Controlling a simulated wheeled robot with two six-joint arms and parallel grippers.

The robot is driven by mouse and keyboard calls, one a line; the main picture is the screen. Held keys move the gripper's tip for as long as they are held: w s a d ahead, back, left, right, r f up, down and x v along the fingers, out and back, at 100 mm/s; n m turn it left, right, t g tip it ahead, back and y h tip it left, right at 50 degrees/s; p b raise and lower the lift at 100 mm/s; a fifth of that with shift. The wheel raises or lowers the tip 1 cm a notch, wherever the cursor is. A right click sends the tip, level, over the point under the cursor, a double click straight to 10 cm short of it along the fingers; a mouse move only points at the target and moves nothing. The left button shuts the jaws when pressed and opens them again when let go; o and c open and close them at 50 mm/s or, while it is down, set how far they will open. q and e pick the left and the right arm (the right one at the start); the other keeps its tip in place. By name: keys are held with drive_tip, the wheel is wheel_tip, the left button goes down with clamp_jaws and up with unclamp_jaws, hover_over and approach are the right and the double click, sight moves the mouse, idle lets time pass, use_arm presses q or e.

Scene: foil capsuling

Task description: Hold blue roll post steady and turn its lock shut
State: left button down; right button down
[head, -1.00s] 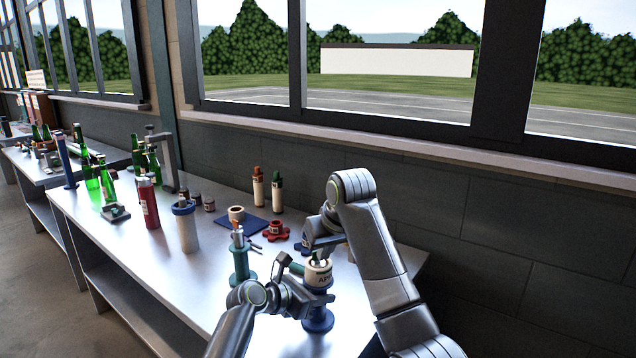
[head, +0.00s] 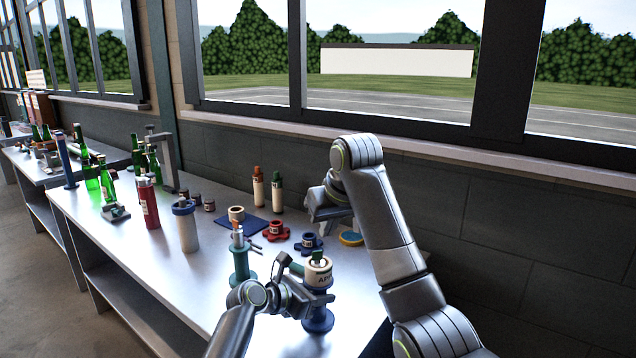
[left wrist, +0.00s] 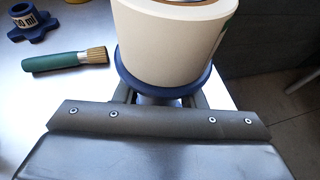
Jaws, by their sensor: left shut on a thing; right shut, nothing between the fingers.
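The blue roll post (head: 318,321) stands upright near the front of the bench with a cream labelled roll (head: 319,277) on it. A small green piece (head: 317,257), perhaps the lock, shows on top; its turn cannot be made out. My left gripper (head: 308,301) is shut on the post below the roll. In the left wrist view its fingers (left wrist: 160,98) flank the post under the blue flange (left wrist: 128,82), and the roll (left wrist: 170,45) hides the post's top. My right gripper (head: 314,222) is shut and empty, raised behind the roll and clear of it.
A blue star-shaped piece (head: 308,243), a red one (head: 276,231) and a yellow-blue disc (head: 351,238) lie behind the roll. A teal post (head: 240,265) stands left. A green-handled brush (left wrist: 65,62) lies near the roll. Bench (head: 190,290) is bare at front left.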

use_arm(q)
drive_tip(key=c, duration=0.8)
unclamp_jaws()
drive_tip(key=shift+f, duration=0.1)
drive_tip(key=shift+c, duration=0.2)
